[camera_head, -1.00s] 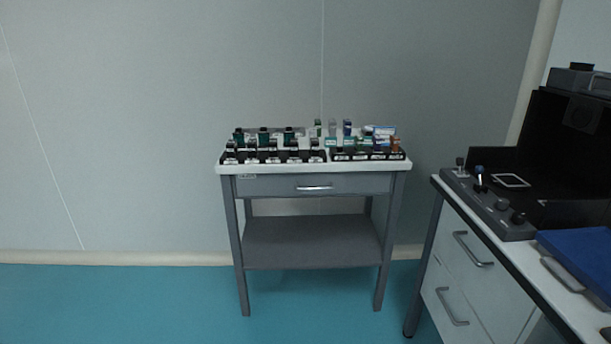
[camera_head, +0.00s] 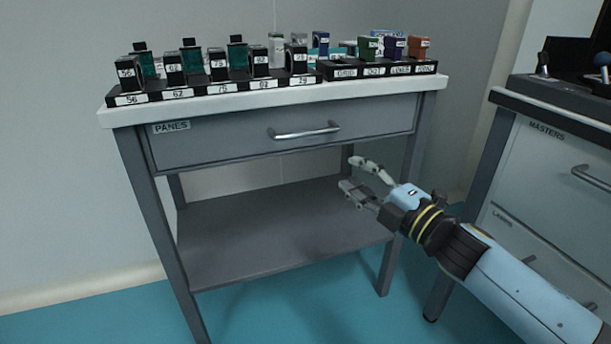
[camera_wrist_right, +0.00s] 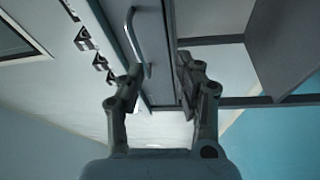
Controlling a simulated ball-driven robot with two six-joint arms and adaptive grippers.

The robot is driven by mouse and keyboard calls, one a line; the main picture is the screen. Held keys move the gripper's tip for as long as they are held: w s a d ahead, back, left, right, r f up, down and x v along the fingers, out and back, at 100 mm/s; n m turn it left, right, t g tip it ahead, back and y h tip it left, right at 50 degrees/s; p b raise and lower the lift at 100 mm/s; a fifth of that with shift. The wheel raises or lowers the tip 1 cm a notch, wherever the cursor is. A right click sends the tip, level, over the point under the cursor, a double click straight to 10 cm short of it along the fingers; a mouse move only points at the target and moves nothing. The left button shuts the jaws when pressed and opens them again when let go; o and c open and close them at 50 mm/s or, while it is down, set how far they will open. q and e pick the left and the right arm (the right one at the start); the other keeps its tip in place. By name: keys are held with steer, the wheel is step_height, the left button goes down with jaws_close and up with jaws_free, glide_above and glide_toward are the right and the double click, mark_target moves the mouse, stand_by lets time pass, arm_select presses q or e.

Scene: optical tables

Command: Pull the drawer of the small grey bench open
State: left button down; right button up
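The small grey bench (camera_head: 154,191) stands in the middle of the head view, with a white top and a lower shelf. Its drawer (camera_head: 222,137) is flush with the frame, carries a label reading PANES, and has a silver bar handle (camera_head: 305,131). My right gripper (camera_head: 354,174) is open and empty, below and to the right of the handle and apart from it. In the right wrist view, the two fingers of my right gripper (camera_wrist_right: 158,78) are spread, and the handle (camera_wrist_right: 136,42) shows beyond the left finger. My left gripper is not in view.
Racks of labelled small blocks (camera_head: 210,88) stand along the bench top. A second cabinet (camera_head: 553,165) with drawers and handles stands close on the right. The bench's lower shelf (camera_head: 270,235) is empty, and the floor in front is clear.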

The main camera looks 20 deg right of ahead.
mark_target(310, 135)
steer(key=w+a+r+n, duration=0.1)
steer(key=w+a, duration=0.1)
steer(key=w, duration=0.1)
steer(key=w+a+r+n+y+b, duration=0.1)
steer(key=w+a+r, duration=0.1)
steer(key=w, duration=0.1)
steer(key=w+a+r+n+y, duration=0.1)
steer(key=w+a, duration=0.1)
steer(key=shift+w+r, duration=0.4)
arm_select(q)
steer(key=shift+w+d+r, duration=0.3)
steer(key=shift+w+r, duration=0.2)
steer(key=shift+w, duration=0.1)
arm_select(e)
steer(key=shift+w+a+r, duration=0.1)
steer(key=shift+w+a, duration=0.15)
steer(key=shift+w, duration=0.3)
jaws_close()
